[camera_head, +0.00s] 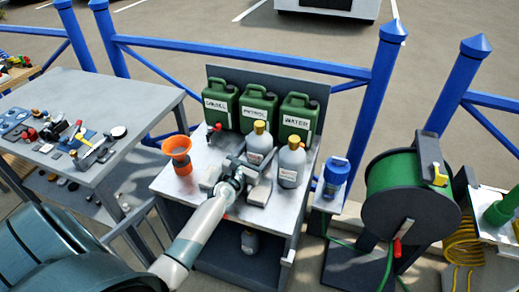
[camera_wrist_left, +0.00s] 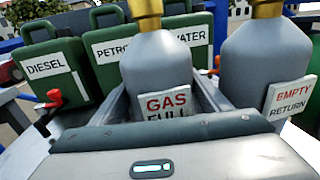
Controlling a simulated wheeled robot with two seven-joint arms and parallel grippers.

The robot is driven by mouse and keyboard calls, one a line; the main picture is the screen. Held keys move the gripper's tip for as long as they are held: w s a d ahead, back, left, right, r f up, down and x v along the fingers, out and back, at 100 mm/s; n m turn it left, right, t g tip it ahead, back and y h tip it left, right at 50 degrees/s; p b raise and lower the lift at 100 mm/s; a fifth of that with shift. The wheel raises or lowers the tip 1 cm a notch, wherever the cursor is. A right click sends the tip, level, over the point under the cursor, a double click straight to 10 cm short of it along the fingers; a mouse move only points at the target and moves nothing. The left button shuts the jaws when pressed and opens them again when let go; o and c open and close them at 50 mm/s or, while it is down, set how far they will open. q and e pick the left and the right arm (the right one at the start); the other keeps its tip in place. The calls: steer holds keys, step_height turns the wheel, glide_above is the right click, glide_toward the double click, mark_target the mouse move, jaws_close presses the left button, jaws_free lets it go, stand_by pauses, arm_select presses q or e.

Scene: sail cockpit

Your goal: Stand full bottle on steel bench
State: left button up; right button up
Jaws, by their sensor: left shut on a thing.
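The full bottle (camera_head: 258,146) is grey with a yellow cap, at the middle of the grey bench (camera_head: 288,221). In the left wrist view the bottle (camera_wrist_left: 156,75) carries a label reading GAS FULL. My left gripper (camera_head: 248,164) reaches in from the front, its fingers on either side of the bottle and shut on it. The bottle is upright; its base is hidden, so I cannot tell whether it touches the bench. A similar bottle (camera_head: 291,163), labelled EMPTY RETURN in the wrist view (camera_wrist_left: 262,70), stands close to its right. My right gripper is not in view.
Green diesel, petrol and water cans (camera_head: 258,108) line the back of the bench. An orange funnel (camera_head: 178,154) stands at its left. A grey table (camera_head: 75,102) with small parts is farther left.

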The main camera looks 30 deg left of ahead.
arm_select(q)
steer(key=o, duration=1.8)
steer(key=shift+f, duration=0.1)
steer(key=shift+c, duration=0.2)
steer(key=s, duration=0.8)
steer(key=s+d, duration=0.1)
steer(key=s, duration=0.3)
steer(key=shift+b, duration=0.3)
